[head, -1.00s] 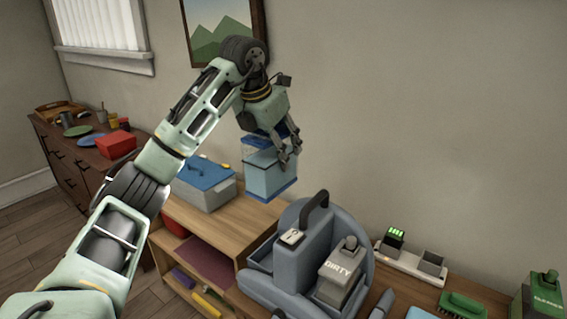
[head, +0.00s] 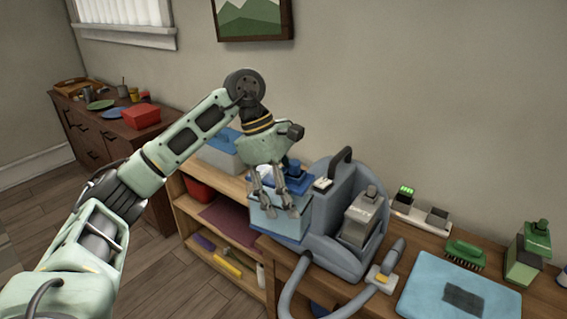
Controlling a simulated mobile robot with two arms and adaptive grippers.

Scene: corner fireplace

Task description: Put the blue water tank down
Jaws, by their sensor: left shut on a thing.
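The blue water tank (head: 279,222) is a translucent light-blue box with a darker blue top and cap. My left gripper (head: 280,212) points down and is shut on it. The tank shows in front of the left side of the grey-blue cleaning machine (head: 333,255), near the shelf's front edge. I cannot tell whether it touches the machine or the wood below; the gripper fingers hide part of it. The machine has a dark handle and a grey tank (head: 360,222) at its right front. My right gripper is not in view.
A blue-lidded box (head: 218,150) stands behind my left arm on the shelf (head: 233,190). Right of the machine are a charger with batteries (head: 421,215), a green brush (head: 465,253), a green bottle (head: 527,255) and a blue cloth (head: 430,288). A hose (head: 345,306) curves in front.

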